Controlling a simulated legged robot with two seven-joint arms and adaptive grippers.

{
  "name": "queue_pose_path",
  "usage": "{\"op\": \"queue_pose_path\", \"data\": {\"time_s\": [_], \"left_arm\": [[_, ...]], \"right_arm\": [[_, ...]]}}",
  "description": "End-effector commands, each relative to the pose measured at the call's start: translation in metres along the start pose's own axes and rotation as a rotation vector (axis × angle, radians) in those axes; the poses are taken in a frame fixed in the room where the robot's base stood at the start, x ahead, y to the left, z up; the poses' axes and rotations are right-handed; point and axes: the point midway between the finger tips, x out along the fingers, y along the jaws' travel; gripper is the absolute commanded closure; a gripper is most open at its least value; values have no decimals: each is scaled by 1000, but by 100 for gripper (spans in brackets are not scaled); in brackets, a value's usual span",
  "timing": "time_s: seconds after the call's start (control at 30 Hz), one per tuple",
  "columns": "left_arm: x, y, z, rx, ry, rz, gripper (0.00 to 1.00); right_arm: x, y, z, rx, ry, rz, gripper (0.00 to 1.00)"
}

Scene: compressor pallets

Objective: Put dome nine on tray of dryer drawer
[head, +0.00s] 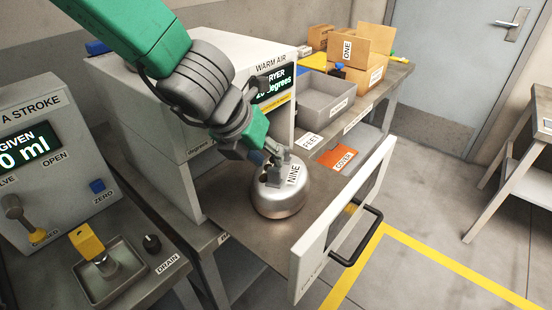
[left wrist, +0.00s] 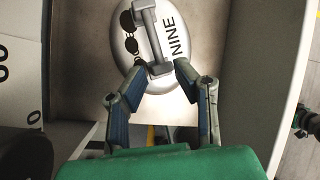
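Dome nine (head: 278,202) is a round metal dome with a NINE label and a grey top handle. It sits upright on the tray (head: 225,205) of the pulled-out dryer drawer, towards the drawer front. My left gripper (head: 272,165) is at the dome's top. In the left wrist view, my left gripper (left wrist: 161,72) has its fingertips apart, on either side of the near end of the handle (left wrist: 152,38), wider than its bar. The dome (left wrist: 172,85) lies below, with dark round spots beside its handle. My right gripper is not identifiable in view.
The drawer front (head: 335,222) with its black handle (head: 362,235) stands right of the dome. The dryer body (head: 215,80) is behind and left. A grey bin (head: 328,97) and cardboard boxes (head: 355,60) stand on the far bench. A dispenser (head: 45,165) is at left.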

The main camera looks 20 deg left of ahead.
Motion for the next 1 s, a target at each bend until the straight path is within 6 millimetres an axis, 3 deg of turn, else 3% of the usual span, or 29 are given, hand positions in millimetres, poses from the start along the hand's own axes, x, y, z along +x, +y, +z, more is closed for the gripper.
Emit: {"op": "queue_pose_path", "data": {"time_s": [0.03, 0.1, 0.33, 1.0], "left_arm": [[-17, -2, 3, -1, -2, -2, 74], [-32, -2, 3, -1, -1, -1, 74], [-62, 0, 2, -1, 1, 0, 74], [-67, 0, 0, 0, 1, 0, 74]], "right_arm": [[-11, 0, -1, 0, 0, 0, 60], [-18, 0, -1, 0, 0, 0, 60], [-34, 0, -2, 0, 0, 0, 60], [-35, 0, -2, 0, 0, 0, 60]]}}
